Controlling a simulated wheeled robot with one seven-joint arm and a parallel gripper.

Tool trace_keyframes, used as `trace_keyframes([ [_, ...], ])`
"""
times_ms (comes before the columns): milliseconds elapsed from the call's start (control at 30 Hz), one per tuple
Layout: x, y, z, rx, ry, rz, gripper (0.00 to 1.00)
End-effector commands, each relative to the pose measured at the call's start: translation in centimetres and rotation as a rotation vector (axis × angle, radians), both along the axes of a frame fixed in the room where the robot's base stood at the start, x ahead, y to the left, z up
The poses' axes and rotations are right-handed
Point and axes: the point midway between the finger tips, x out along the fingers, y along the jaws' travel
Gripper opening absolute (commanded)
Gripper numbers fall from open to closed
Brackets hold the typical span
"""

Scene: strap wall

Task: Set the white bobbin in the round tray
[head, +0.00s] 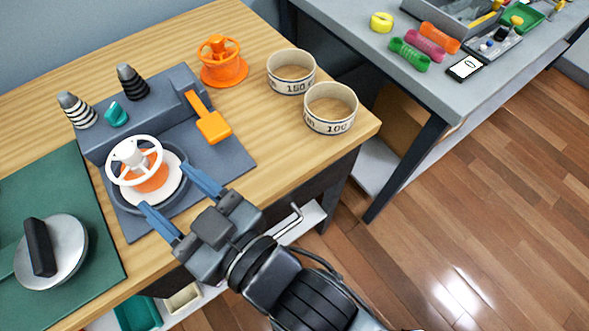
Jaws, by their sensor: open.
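The white bobbin (131,153) has a spoked top ring, a white hub and a wide white lower disc, with orange showing between them. It is inside the dark round tray (121,200), whose rim shows around it. I cannot tell whether it rests fully on the tray's floor. My gripper (172,188) is open, its two blue fingers pointing at the bobbin from the lower right. One finger is at the tray's right side, the other at its lower edge. The fingers look clear of the bobbin.
A grey-blue machine block (155,115) with dark cones and an orange lever (210,122) stands behind the tray. An orange bobbin (223,66) and two round pots (330,109) stand at the right. A silver disc with a black handle (52,252) lies on the green mat (95,272).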

Motion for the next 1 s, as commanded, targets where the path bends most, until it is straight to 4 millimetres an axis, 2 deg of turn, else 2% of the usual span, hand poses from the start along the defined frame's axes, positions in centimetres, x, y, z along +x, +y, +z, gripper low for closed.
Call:
trace_keyframes([
  [67,0.0,-0.5,-0.3,-0.003,0.003,-0.009,0.60],
  [167,0.1,-2.9,-1.3,-0.014,0.013,-0.046,0.60],
  [267,-0.3,-7.4,-2.9,-0.033,0.033,-0.119,0.60],
  [367,-1.5,-12.9,-4.4,-0.051,0.057,-0.212,0.60],
  [500,-4.2,-19.8,-5.6,-0.073,0.094,-0.342,0.60],
  [700,-9.8,-27.5,-5.7,-0.097,0.151,-0.526,0.60],
  [833,-13.8,-31.0,-4.9,-0.107,0.191,-0.641,0.60],
  [1000,-18.0,-33.4,-3.4,-0.113,0.232,-0.759,0.60],
])
